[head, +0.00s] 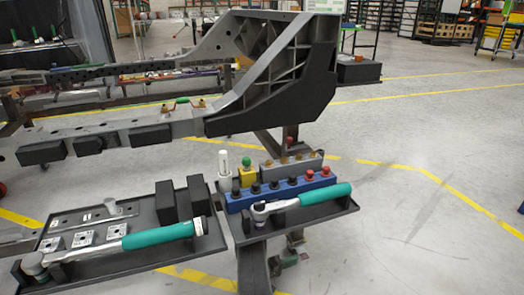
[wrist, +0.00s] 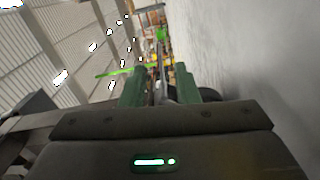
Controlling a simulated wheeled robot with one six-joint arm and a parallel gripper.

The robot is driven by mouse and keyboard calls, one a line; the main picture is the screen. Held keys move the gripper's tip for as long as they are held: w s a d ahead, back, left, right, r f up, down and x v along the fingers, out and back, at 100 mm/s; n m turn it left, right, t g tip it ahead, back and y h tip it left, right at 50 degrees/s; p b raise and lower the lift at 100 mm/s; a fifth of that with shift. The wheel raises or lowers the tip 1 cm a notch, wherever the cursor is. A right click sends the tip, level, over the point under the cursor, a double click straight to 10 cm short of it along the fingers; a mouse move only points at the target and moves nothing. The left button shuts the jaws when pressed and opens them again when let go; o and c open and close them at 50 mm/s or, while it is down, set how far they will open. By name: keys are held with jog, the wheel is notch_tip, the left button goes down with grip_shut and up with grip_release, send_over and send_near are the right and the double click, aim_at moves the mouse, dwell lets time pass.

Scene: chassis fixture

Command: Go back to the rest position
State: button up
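My gripper (wrist: 160,82) shows in the wrist view, its two green fingers apart with a gap between them. Background shows through the gap, and I see nothing clearly held. The wrist view is turned sideways, with ceiling at the left and floor at the right. My gripper and arm do not show in the head view.
A grey and black chassis frame (head: 265,65) stands ahead. Below it are a left tray (head: 150,262) with a green-handled torque wrench (head: 150,236) and a right tray (head: 300,212) with a ratchet (head: 305,198) and a blue socket rail (head: 275,194). Open floor (head: 430,170) lies right.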

aim_at(304, 256)
jog(key=x, duration=0.6)
jog(key=shift+d, duration=0.15)
jog(key=shift+r+n, duration=0.1)
jog(key=shift+n, duration=0.2)
jog(key=v, duration=1.3)
jog(key=shift+s+a, duration=0.15)
jog(key=shift+a, duration=0.2)
jog(key=x, duration=1.4)
jog(key=shift+b, duration=0.35)
jog(key=shift+a, duration=0.2)
jog(key=shift+r+n, duration=0.35)
jog(key=shift+n, duration=0.55)
